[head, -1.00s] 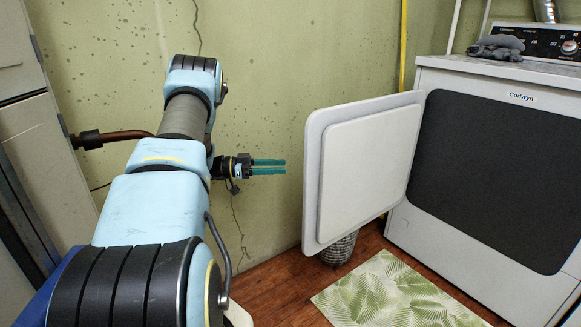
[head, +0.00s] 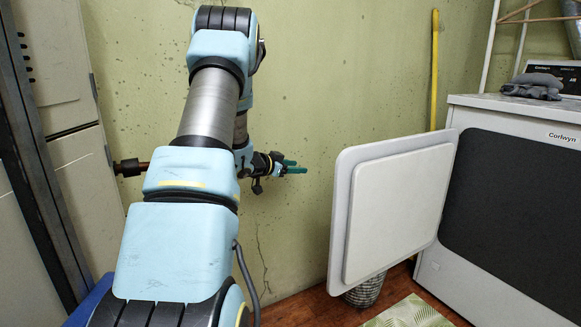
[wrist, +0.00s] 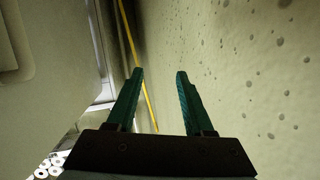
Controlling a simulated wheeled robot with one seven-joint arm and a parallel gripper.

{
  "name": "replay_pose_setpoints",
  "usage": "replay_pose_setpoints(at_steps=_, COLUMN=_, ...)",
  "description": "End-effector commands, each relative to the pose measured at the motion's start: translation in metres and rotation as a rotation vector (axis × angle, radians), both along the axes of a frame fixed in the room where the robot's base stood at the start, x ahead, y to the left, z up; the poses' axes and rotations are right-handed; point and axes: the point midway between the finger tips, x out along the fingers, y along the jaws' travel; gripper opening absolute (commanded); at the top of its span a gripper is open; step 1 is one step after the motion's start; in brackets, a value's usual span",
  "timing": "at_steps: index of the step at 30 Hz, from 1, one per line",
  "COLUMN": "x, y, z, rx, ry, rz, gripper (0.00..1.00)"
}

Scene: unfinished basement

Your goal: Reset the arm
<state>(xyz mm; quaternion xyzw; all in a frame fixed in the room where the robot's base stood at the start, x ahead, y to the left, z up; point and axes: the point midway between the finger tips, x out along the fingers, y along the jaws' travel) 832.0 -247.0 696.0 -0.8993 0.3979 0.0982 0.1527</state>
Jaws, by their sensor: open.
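My arm stretches forward and upward in the head view, with its light blue links in front of the green wall. My gripper (head: 296,167) points to the right, beside the open dryer door and apart from it. In the wrist view my gripper (wrist: 159,75) shows two teal fingers spread apart with nothing between them. The wall runs close along the right side of that view.
The open white dryer door (head: 395,208) stands right of my gripper, hinged on the dryer (head: 510,190). Grey cloth (head: 532,86) lies on top. A yellow pole (head: 435,70) leans at the wall (head: 340,60). Tall cabinets (head: 75,130) stand at left. A leaf-patterned mat (head: 410,315) lies below.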

Motion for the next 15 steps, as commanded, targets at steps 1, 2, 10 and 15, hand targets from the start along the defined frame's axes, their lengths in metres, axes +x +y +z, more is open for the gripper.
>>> replay_pose_setpoints(at_steps=1, x=-0.003, y=0.008, z=0.010, rx=0.033, ry=0.021, rz=0.083, gripper=0.52)
replay_pose_setpoints(at_steps=2, x=-0.005, y=0.015, z=0.013, rx=0.054, ry=0.041, rz=0.136, gripper=0.52)
replay_pose_setpoints(at_steps=10, x=-0.086, y=0.073, z=0.016, rx=0.223, ry=0.338, rz=0.536, gripper=0.52)
replay_pose_setpoints(at_steps=15, x=-0.183, y=0.092, z=0.005, rx=0.300, ry=0.608, rz=0.696, gripper=0.52)
